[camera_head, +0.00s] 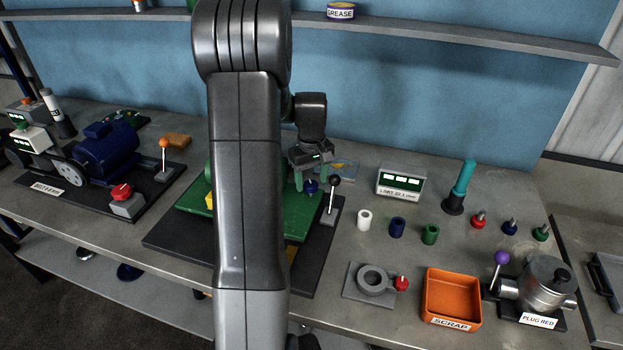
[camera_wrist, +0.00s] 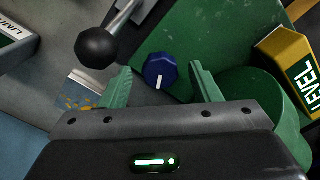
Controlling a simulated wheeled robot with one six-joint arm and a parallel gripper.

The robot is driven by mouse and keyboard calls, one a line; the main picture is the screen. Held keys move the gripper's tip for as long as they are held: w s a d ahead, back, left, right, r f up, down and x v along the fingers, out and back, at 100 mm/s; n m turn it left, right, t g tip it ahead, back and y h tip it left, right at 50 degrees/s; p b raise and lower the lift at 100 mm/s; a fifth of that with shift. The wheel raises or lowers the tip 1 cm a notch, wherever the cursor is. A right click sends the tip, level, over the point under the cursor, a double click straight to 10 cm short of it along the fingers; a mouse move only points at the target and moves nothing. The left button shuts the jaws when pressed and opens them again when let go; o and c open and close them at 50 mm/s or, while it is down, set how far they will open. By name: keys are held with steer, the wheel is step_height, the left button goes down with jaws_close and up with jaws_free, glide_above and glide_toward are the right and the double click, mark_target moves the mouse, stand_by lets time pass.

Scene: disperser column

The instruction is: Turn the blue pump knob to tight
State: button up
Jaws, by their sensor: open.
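The blue pump knob (camera_wrist: 160,71) is a small faceted dial with a white pointer line, on the green pump base in the wrist view. Its pointer line faces toward my gripper's palm. In the head view the knob (camera_head: 311,186) shows just below my gripper (camera_head: 312,180). In the wrist view my gripper (camera_wrist: 161,84) is open, with one green finger on each side of the knob and a gap to both. Any "tight" mark is not readable. My arm hides much of the pump in the head view.
A black-ball lever (camera_wrist: 97,46) stands close beside the left finger; it also shows in the head view (camera_head: 334,182). A yellow LEVEL block (camera_wrist: 288,60) and a green cylinder (camera_wrist: 262,95) are on the right. An orange scrap bin (camera_head: 453,291) stands at the front right.

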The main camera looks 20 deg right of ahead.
steer(key=shift+f, duration=0.45)
steer(key=shift+c, duration=0.3)
steer(key=c, duration=0.9)
steer(key=shift+c, duration=0.2)
steer(key=shift+a+m+b, duration=0.1)
steer(key=shift+m+b, duration=0.35)
steer(key=shift+m, duration=0.85)
steer(key=shift+m+b, duration=0.3)
steer(key=shift+m, duration=1.3)
